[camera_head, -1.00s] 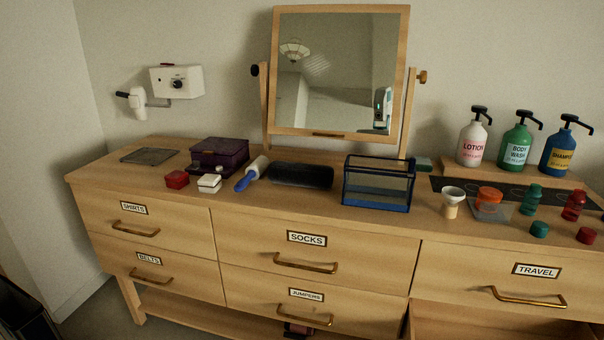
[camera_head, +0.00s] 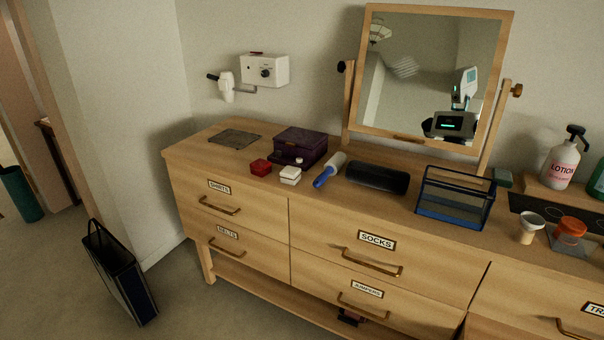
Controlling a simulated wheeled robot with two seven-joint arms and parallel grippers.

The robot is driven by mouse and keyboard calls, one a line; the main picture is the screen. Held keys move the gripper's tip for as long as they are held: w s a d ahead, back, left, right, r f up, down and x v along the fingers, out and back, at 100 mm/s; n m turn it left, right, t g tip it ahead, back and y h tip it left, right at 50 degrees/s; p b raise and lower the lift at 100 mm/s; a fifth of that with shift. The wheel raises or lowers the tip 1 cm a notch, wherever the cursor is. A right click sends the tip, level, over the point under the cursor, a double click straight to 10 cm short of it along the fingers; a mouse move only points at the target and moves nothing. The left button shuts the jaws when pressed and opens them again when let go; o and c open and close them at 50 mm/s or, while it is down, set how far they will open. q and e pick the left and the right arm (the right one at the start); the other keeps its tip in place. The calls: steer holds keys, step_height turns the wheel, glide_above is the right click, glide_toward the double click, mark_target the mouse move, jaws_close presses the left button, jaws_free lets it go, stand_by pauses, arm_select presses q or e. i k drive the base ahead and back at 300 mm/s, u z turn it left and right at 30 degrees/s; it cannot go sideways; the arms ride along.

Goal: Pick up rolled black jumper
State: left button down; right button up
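A black roll (camera_head: 377,178), which looks like the rolled black jumper, lies on its side on top of the wooden dresser (camera_head: 250,201), in front of the mirror. It lies between a blue-and-white lint roller (camera_head: 329,170) and a dark mesh box with a blue base (camera_head: 455,198). The drawer labelled JUMPERS (camera_head: 362,299) is shut. Neither of my grippers is in view.
A tilting mirror (camera_head: 430,75) stands behind the roll and reflects part of me.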

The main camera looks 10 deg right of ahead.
mark_target(383, 179)
steer(key=u, duration=1.05)
steer(key=i, duration=2.5)
steer(key=z, duration=1.6)
